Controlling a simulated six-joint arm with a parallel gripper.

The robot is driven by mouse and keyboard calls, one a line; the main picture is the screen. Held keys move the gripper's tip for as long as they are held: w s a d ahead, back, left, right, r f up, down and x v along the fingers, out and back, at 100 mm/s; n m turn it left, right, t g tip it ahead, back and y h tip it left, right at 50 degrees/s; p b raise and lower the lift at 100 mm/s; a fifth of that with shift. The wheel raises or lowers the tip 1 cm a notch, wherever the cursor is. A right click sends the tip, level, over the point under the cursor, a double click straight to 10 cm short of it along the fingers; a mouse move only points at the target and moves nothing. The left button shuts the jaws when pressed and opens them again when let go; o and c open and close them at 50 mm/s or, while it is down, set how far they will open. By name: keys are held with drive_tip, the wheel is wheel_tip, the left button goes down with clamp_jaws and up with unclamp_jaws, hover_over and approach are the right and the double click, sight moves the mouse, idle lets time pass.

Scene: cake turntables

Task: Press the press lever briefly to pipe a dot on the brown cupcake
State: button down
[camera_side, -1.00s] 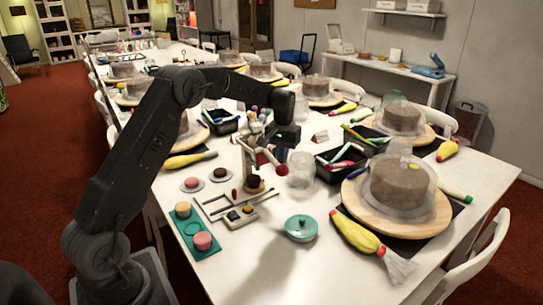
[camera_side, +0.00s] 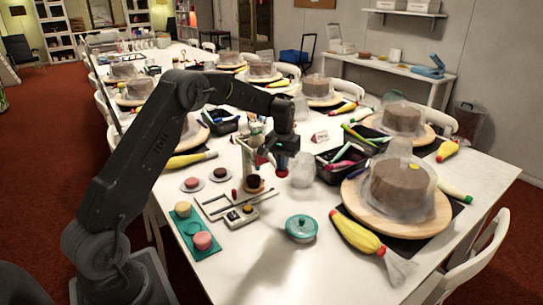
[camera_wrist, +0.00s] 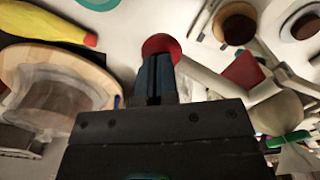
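The dispensing press (camera_side: 250,158) stands on the table in the side view, with a brown cupcake (camera_side: 254,183) under it. The cupcake also shows at the top of the wrist view (camera_wrist: 237,27). The press lever's red knob (camera_wrist: 161,45) shows just beyond my fingertips in the wrist view; a white bar runs from it towards the press. My gripper (camera_side: 282,165) points down over the knob, to the right of the press. Its two fingers (camera_wrist: 155,72) are together with nothing between them. I cannot tell whether they touch the knob.
A black bin of pens (camera_side: 340,166) and a domed cake on a turntable (camera_side: 372,217) stand to the right. Two plated cupcakes (camera_side: 205,179) and a green tray (camera_side: 185,229) lie to the left.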

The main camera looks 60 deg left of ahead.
drive_tip(key=shift+f, duration=1.5)
wheel_tip(320, 180, up, 8)
drive_tip(key=shift+r, duration=0.65)
